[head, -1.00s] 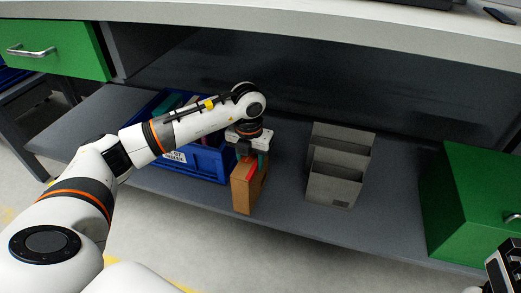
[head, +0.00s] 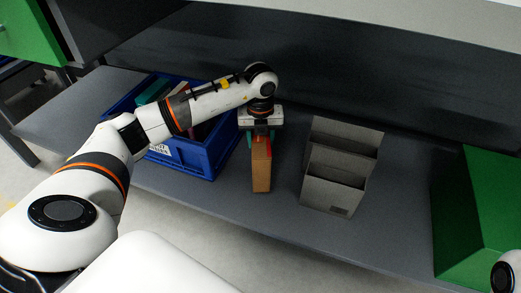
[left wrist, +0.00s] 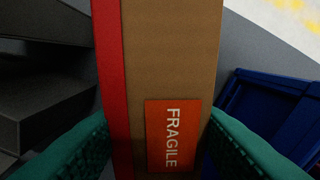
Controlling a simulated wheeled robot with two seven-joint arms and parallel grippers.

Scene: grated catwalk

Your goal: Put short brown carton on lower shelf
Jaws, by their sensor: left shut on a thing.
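The short brown carton (head: 261,172) is upright at the lower shelf (head: 225,200), between the blue crate and the grey holder. In the left wrist view the carton (left wrist: 185,60) fills the middle, with a red stripe and an orange FRAGILE label. My left gripper (head: 260,133) reaches down on it from above. Its teal fingers stand on both sides of the carton, shut on it. Whether the carton's base touches the shelf is hard to tell. My right gripper is not in view; only a bit of my right arm shows at the lower right edge.
A blue crate (head: 196,160) with several items in it stands just left of the carton. A grey stepped holder (head: 333,195) stands to the right. A green cabinet (head: 480,215) is at the far right. The worktop (head: 400,18) overhangs the shelf. Shelf space is bare between holder and cabinet.

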